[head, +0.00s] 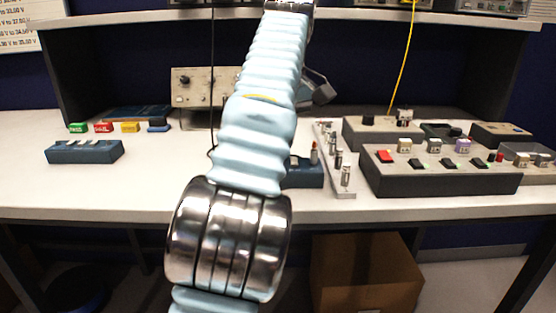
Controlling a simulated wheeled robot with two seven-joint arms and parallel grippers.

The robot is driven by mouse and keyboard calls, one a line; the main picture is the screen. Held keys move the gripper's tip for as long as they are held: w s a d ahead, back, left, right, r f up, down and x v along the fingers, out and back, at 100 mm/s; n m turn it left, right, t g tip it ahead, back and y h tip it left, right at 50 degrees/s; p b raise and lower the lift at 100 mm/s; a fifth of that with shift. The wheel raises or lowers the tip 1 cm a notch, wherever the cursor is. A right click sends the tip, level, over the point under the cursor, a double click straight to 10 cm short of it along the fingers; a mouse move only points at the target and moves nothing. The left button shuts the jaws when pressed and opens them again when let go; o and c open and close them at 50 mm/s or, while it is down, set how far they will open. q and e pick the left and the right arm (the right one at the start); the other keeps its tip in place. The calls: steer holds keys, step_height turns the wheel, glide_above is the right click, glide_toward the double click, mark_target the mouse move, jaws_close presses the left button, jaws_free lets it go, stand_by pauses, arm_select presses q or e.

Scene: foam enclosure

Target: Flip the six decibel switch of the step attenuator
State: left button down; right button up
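A pale blue ribbed arm of mine with a metal band fills the middle of the head view and runs out at the top. I cannot tell which arm it is. No gripper fingers can be made out. A dark grey angular part (318,90) shows just right of the arm, partly hidden by it; I cannot tell what it is. No unit is readable as the step attenuator. A narrow pale strip with several upright metal toggles (345,178) stands right of the arm. A low blue box with pale parts on top (85,152) lies at the left. No decibel labels are legible.
A grey sloped console (440,180) with a red button and several black switches stands at the right. A beige panel instrument (196,88) stands behind the arm, partly hidden. Small coloured blocks (104,127) sit at the back left. The left front of the white bench (90,195) is clear.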

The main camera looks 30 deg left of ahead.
arm_select(q)
steer(key=shift+f+b, duration=0.5)
steer(key=shift+f, duration=0.3)
stand_by(0.6)
stand_by(0.4)
